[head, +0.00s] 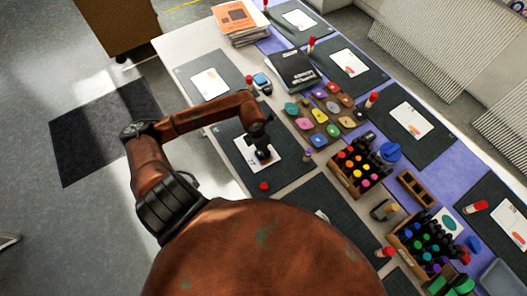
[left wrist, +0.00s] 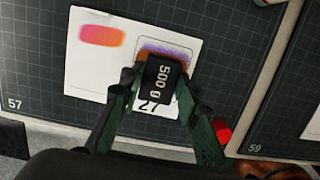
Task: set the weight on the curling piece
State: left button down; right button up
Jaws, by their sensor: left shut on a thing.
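My left gripper (left wrist: 158,98) is shut on a black weight (left wrist: 163,82) marked 500 g. In the left wrist view the weight is over a white card (left wrist: 92,62) on a dark cutting mat (left wrist: 40,40). A purple and orange piece (left wrist: 168,47) shows just past the weight, inside a printed outline; the weight hides much of it. Whether the weight touches the piece, I cannot tell. A pink-orange oval (left wrist: 102,36) is at the card's other end. In the head view my left gripper (head: 262,150) points down over the card (head: 250,158). My right gripper is not in view.
A red cap (left wrist: 222,131) is close to the gripper's right finger. In the head view a tray of coloured pieces (head: 318,117), a box of dark bottles (head: 345,182) and a black booklet (head: 291,69) lie to the right. Other mats with cards fill the table.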

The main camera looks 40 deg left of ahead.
aim_at(259, 154)
pick_arm(q)
jog(key=shift+f, duration=0.5)
jog(key=shift+f, duration=0.15)
jog(key=c, duration=1.5)
grip_release()
jog(key=shift+o, duration=0.2)
notch_tip(259, 154, up, 12)
jog(key=s, duration=0.1)
jog(key=shift+s+a, duration=0.3)
jog(key=shift+s, duration=0.1)
jog(key=shift+d, duration=0.1)
